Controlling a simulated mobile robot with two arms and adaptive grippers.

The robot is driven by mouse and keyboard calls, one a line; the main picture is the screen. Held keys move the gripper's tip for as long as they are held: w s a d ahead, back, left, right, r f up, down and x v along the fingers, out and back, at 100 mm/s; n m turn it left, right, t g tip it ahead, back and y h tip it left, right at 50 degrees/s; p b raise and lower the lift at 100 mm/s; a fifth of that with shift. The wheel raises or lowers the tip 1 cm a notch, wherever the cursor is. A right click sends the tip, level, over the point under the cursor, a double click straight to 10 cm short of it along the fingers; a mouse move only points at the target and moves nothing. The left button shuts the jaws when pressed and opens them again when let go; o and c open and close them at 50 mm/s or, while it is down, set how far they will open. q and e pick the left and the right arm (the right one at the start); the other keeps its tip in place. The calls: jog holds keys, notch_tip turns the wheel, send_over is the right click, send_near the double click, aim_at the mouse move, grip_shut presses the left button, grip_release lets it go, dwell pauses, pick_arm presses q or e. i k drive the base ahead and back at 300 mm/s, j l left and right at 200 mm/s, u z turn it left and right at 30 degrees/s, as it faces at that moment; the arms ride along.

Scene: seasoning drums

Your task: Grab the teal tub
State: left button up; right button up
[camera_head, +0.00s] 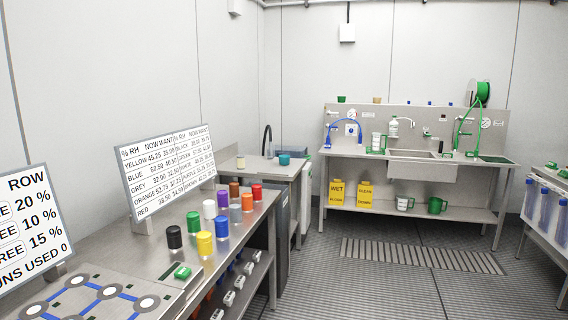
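A small teal tub (285,159) stands on the steel counter (262,172) with the tap, beyond the bench of coloured drums. It looks upright, and nothing visible covers it. Neither of my grippers shows in the head view, so I cannot see their state. Nothing of mine is touching the tub in this view.
A steel bench (150,255) at the left holds several coloured drums, including a black one (174,237) and a yellow one (205,243), and a sign board (170,170). A sink unit (415,150) stands at the back wall. The grated floor (390,285) is clear.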

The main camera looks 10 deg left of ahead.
aim_at(284, 159)
jog(key=i+z, duration=0.35)
jog(key=i, duration=2.05)
